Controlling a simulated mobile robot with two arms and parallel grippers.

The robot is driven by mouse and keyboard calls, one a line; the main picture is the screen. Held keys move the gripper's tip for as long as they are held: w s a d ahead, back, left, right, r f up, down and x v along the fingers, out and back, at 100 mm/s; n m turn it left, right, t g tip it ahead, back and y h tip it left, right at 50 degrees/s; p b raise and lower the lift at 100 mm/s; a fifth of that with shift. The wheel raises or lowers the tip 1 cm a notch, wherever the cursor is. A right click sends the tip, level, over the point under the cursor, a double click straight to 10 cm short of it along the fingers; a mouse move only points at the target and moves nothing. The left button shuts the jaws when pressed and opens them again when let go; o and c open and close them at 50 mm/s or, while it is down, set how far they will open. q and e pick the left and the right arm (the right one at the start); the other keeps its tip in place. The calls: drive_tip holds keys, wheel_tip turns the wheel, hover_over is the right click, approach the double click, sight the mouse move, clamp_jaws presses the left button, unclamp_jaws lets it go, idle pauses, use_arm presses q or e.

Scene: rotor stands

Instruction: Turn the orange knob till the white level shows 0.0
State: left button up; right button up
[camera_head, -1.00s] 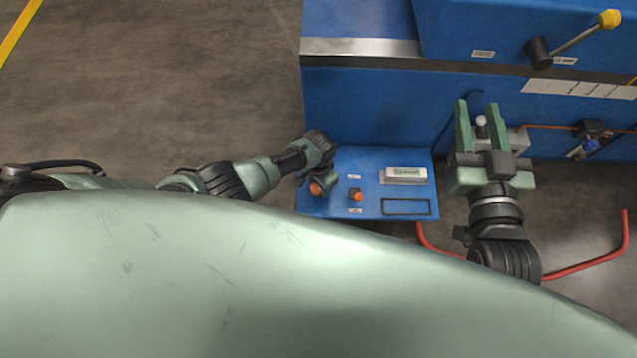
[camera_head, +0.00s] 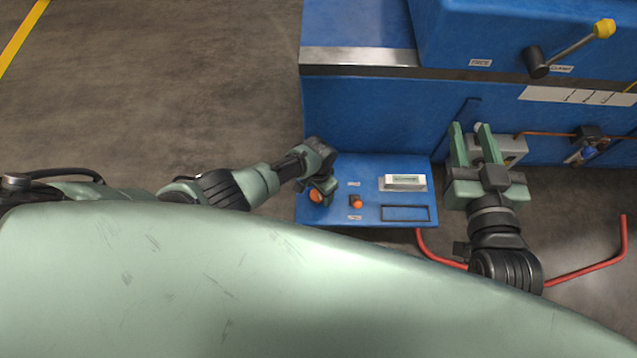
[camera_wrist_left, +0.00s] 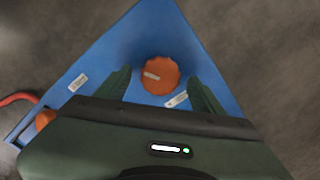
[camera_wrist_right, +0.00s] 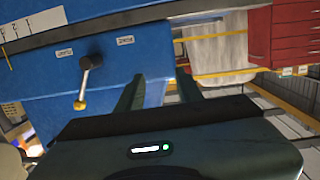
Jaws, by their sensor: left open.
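The large orange knob (camera_head: 316,196) is at the left end of the blue panel, partly covered by my left gripper (camera_head: 324,190). In the left wrist view the round knob (camera_wrist_left: 160,76) has a pale mark and lies between the open fingers of my left gripper (camera_wrist_left: 161,82), with gaps on both sides. The white level (camera_head: 405,179) sits on the right of the panel; its greenish display is too small to read. My right gripper (camera_head: 472,128) is open and appears empty, right of the panel, in front of the blue machine.
A smaller orange knob (camera_head: 357,203) stands right of the large one. The blue panel (camera_head: 365,170) also bears a black outlined rectangle (camera_head: 405,213). A yellow-tipped lever (camera_head: 571,48) sticks out of the machine. A red hose (camera_head: 590,269) runs along the floor at right.

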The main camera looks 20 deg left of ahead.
sight(318, 194)
use_arm(q)
wheel_tip(318, 194, up, 4)
drive_tip(key=shift+r+p, duration=0.1)
drive_tip(key=shift+p, duration=1.15)
wheel_tip(318, 194, up, 3)
drive_tip(key=shift+f+p, duration=0.15)
drive_tip(key=shift+p, duration=0.75)
use_arm(e)
drive_tip(key=s+d+f+g+h, duration=0.1)
drive_tip(key=s+d+f+g, duration=0.2)
drive_tip(key=s+f+g, duration=0.3)
drive_tip(key=s+d+f+g+h, duration=0.2)
drive_tip(key=s+f+g, duration=0.4)
drive_tip(key=s, duration=0.5)
drive_tip(key=shift+d+f+m, duration=0.3)
drive_tip(key=shift+d+f, duration=0.4)
drive_tip(key=shift+f, duration=0.35)
drive_tip(key=shift+w, duration=0.1)
